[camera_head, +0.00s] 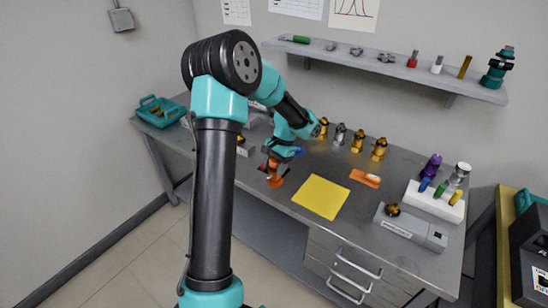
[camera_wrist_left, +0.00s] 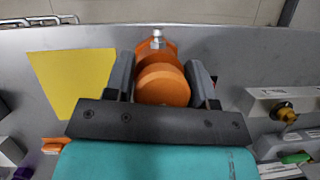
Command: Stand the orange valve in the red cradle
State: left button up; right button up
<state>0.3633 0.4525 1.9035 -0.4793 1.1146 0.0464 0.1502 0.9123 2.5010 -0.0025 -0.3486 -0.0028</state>
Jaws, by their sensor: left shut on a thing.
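My left gripper (camera_head: 272,166) is over the front left part of the grey table, and it also shows in the left wrist view (camera_wrist_left: 160,82). It is shut on the orange valve (camera_head: 274,180), whose round orange end (camera_wrist_left: 163,86) sits between the two fingers. A silvery stem shows beyond it. I cannot tell whether the valve touches the table. No clearly red cradle shows; a low orange piece with a pale label (camera_head: 365,178) lies right of the yellow mat, and I cannot tell if it is the cradle. My right gripper is not in view.
The yellow mat (camera_head: 320,197) lies bare right of my left gripper. Several brass and grey valves stand along the back. A white rack (camera_head: 434,202) with coloured pieces and a grey device (camera_head: 410,229) are at the right. A teal bin (camera_head: 161,112) is at the far left.

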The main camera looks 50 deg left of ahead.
pick_arm(q)
jog(key=w+a+f, duration=0.1)
jog(key=w+a, duration=0.7)
jog(key=a, duration=0.1)
jog(key=shift+w+a, duration=0.2)
jog(key=shift+a, duration=0.05)
jog(key=shift+f, duration=0.15)
jog(key=shift+f, duration=1.7)
jog(key=shift+f, duration=0.1)
jog(key=o, duration=1.4)
jog(key=v, duration=1.2)
jog(key=shift+s, duration=0.1)
